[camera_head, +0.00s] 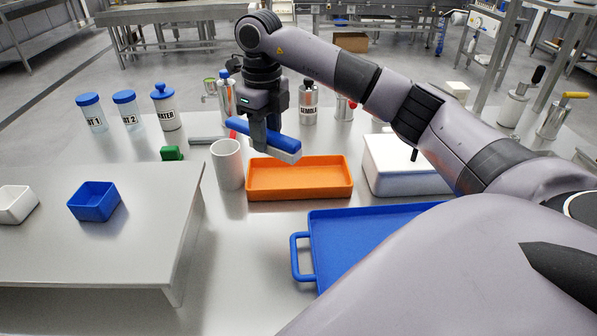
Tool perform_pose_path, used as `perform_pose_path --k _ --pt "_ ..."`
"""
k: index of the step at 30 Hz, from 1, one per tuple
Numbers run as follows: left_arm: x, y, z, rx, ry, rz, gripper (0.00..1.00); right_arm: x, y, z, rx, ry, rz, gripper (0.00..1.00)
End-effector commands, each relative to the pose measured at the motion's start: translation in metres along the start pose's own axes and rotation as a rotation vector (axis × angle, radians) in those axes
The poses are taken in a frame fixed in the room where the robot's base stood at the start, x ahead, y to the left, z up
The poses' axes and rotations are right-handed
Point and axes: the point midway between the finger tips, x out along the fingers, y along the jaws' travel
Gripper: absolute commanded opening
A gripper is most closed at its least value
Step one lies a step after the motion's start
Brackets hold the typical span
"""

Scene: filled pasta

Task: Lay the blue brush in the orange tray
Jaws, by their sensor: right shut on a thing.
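The blue brush (257,134) has a blue back and a pale bristle block (283,156) at its right end. My right gripper (264,138) points down and is shut on the brush, holding it in the air at the back left of the orange tray. The orange tray (300,192) is a shallow rectangular tray lying flat on the steel table, and its visible inside looks empty. The brush's right end overlaps the tray's back left edge in the picture. My left gripper is out of view.
A white cup (228,168) stands at the tray's left, close to the brush. A white box (395,181) stands to the right. A blue tray with a handle (322,240) lies in front. Several bottles stand behind. A raised steel shelf (150,215) holds a small blue bin (94,210).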

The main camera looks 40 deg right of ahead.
Motion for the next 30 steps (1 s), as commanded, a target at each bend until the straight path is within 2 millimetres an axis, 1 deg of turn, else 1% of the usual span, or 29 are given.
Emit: perform_pose_path --k 3,14,30 --pt "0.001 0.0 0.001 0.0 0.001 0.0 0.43 -0.005 -0.011 0.001 0.208 -0.002 0.001 0.07" --pt "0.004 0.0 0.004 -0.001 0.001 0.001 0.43 -0.016 -0.042 0.0 0.83 -0.002 0.001 0.07" --pt "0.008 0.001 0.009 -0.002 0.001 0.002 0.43 -0.032 -0.084 -0.007 1.753 -0.003 0.002 0.07"
